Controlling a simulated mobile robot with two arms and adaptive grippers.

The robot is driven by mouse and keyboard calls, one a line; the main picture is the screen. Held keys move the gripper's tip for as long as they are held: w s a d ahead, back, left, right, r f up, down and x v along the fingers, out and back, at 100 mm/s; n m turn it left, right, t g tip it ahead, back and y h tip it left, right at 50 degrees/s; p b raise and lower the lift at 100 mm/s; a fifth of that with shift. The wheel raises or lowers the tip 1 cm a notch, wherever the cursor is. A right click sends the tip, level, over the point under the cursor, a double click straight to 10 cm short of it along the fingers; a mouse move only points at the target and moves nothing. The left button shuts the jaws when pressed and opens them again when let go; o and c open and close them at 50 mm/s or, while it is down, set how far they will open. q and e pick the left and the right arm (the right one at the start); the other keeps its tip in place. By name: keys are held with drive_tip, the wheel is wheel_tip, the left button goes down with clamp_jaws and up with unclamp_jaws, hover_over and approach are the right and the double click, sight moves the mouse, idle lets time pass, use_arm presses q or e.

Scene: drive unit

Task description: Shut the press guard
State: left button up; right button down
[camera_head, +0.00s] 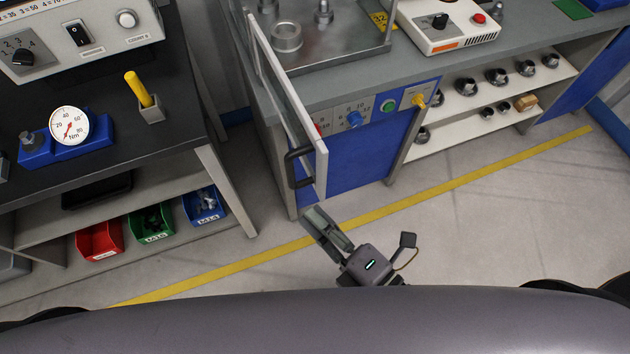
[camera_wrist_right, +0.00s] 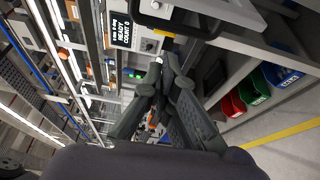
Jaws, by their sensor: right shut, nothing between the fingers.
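The press guard (camera_head: 309,143) is a clear panel in a pale frame. It stands swung open, jutting from the press bench toward me. Its black loop handle (camera_head: 291,168) is on the lower part of the panel. My right gripper (camera_head: 316,216) is shut and empty, just below the guard's near lower corner and apart from the handle. In the right wrist view the fingers (camera_wrist_right: 158,68) are together, with a dark loop, seemingly the handle, above them. My left gripper is not in view.
The press bench has a blue front panel (camera_head: 358,165) with knobs and buttons. At left stands a dark bench with a torque gauge (camera_head: 69,125) and red, green and blue bins (camera_head: 203,205) below. A yellow line (camera_head: 240,263) crosses the clear floor.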

sight(289, 173)
drive_tip(key=w+p, duration=0.1)
drive_tip(key=w, duration=0.2)
drive_tip(key=w+a+p, duration=0.1)
drive_tip(key=w+p, duration=0.1)
drive_tip(key=shift+w+a, duration=0.2)
drive_tip(key=shift+w, duration=0.2)
drive_tip(key=shift+w+d+p, duration=0.1)
drive_tip(key=shift+d+p, duration=0.25)
drive_tip(key=shift+d, duration=0.35)
drive_tip(key=shift+a, duration=0.1)
